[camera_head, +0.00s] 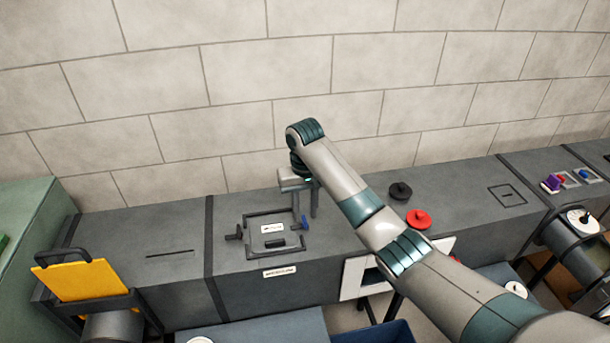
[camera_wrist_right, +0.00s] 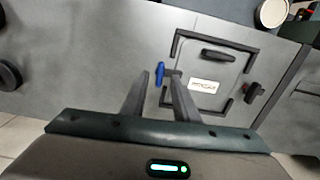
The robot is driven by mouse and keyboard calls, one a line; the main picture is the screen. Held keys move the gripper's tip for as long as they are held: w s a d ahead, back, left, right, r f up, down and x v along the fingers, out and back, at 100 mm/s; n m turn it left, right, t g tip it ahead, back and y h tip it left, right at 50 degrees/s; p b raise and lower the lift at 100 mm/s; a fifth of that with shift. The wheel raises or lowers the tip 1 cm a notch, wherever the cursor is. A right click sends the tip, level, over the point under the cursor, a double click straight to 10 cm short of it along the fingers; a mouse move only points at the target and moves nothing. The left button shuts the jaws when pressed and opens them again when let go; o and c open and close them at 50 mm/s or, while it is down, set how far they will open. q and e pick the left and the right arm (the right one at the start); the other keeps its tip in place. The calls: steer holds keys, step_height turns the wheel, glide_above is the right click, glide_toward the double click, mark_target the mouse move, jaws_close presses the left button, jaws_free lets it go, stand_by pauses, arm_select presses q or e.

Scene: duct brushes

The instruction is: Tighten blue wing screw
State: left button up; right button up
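The blue wing screw (camera_head: 304,222) sits at the right side of a framed hatch cover (camera_head: 259,234) on top of the grey duct. In the wrist view the blue wing screw (camera_wrist_right: 160,70) shows just beyond and between my right fingertips. My right gripper (camera_head: 305,213) points down beside the hatch with its fingers apart. The same gripper (camera_wrist_right: 157,82) looks open and empty in the wrist view; whether it touches the screw I cannot tell. A dark wing screw (camera_head: 234,236) is on the hatch's opposite side. My left gripper is not in view.
The hatch has a black handle (camera_head: 275,243). A black knob (camera_head: 400,191) and a red knob (camera_head: 418,219) stand on the duct to the right. A yellow plate (camera_head: 75,281) is at the far left. A brick wall (camera_head: 380,60) rises behind the duct.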

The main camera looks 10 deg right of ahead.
mark_target(305, 219)
step_height(305, 219, up, 16)
steer(key=shift+f, duration=0.15)
stand_by(0.4)
steer(key=shift+f, duration=0.1)
stand_by(0.4)
